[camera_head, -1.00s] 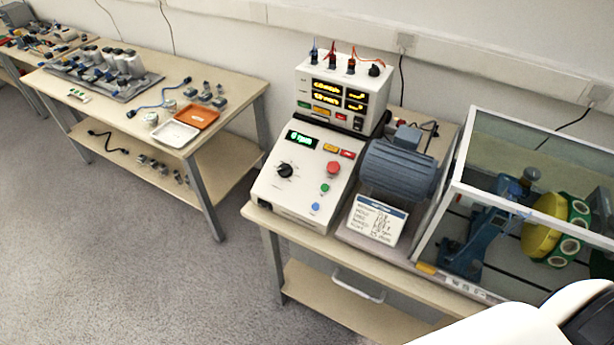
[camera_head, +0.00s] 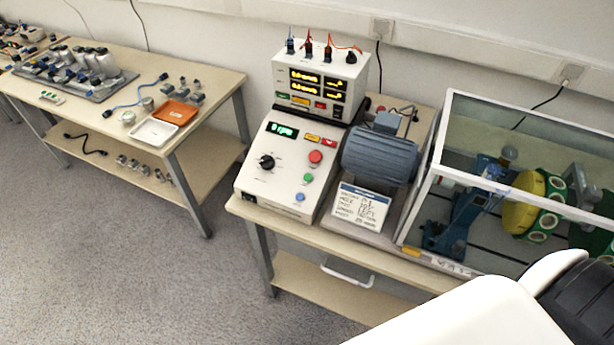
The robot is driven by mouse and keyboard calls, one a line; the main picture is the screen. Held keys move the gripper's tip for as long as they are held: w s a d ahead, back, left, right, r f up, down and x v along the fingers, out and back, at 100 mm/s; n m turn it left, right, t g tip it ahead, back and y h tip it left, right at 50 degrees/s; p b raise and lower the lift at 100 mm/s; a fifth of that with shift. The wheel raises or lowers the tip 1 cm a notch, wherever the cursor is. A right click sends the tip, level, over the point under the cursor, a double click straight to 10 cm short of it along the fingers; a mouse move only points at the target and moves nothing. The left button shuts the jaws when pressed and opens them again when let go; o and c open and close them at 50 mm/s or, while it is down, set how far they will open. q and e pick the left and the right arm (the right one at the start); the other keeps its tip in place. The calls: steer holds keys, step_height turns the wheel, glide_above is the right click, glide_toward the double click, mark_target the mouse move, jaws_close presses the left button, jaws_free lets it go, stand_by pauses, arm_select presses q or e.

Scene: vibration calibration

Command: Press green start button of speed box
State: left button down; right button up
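The speed box (camera_head: 283,165) is a white sloped console on the front bench in the camera_head view. It has a green-lit display (camera_head: 282,130), a black knob (camera_head: 266,162), a large red button (camera_head: 315,157), a green button (camera_head: 308,178) below it and a blue button (camera_head: 300,197) at the bottom. The green button is unobstructed. One of my white arm links fills the lower right corner, right of and in front of the box. Neither gripper is in view.
A meter unit (camera_head: 318,80) with lit displays stands behind the speed box. To the right are a blue-grey motor (camera_head: 380,155), a label card (camera_head: 361,206) and a clear-walled enclosure (camera_head: 447,130) with a rotor rig. Another bench (camera_head: 213,88) stands at left. Grey floor (camera_head: 110,260) is open.

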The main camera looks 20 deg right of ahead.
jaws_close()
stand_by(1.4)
